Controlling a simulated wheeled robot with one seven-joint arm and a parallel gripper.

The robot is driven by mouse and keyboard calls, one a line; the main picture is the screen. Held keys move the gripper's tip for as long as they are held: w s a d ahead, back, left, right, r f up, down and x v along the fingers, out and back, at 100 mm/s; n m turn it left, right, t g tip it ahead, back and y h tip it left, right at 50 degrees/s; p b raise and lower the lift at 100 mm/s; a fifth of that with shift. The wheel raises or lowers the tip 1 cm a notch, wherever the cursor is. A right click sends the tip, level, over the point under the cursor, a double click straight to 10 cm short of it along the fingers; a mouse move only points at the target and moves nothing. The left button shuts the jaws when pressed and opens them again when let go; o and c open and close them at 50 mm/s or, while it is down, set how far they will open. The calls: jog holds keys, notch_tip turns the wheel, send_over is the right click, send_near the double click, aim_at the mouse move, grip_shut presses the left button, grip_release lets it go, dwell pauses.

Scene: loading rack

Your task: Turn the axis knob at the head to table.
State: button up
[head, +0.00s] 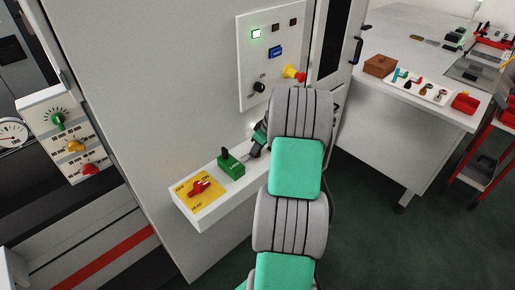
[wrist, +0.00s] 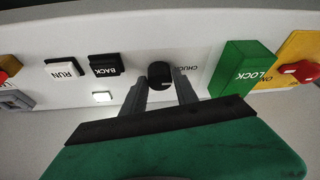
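No label reading "axis" is legible. A red knob (head: 199,188) sits on a yellow plate (head: 187,204) at the left end of the white ledge; "HEAD" seems printed at the plate's lower edge. Its pointing direction is too small to read surely. The red knob (wrist: 299,71) also shows at the right edge of the wrist view. My gripper (wrist: 160,84) is open, its two fingers apart, before a black knob (wrist: 160,70) labelled CHUCK. Contact cannot be told. In the head view my gripper (head: 259,140) is over the ledge, right of the red knob, partly hidden by my arm.
A green LOCK block (head: 231,164) with a black lever stands between my gripper and the red knob. BACK (wrist: 105,65) and RUN (wrist: 65,68) buttons lie left in the wrist view. An upright panel (head: 247,55) rises behind. A dial panel (head: 62,138) stands far left.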

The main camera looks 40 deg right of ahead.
grip_shut()
jog(key=shift+f+m+b, duration=0.1)
jog(key=shift+m+b, duration=0.2)
jog(key=shift+b, duration=0.1)
jog(key=shift+m+h+b, duration=0.3)
jog(key=shift+m+b, duration=0.2)
jog(key=shift+b, duration=0.15)
jog(key=shift+a+m+h+b, duration=0.15)
jog(key=shift+m+h+b, duration=0.25)
jog(key=shift+m+b, duration=0.7)
jog(key=shift+a+m+h+b, duration=0.1)
jog(key=shift+m+h+b, duration=0.7)
jog(key=shift+m+b, duration=0.95)
jog(key=shift+m+p, duration=0.4)
jog(key=shift+m, duration=0.05)
jog(key=shift+o, duration=2.3)
grip_release()
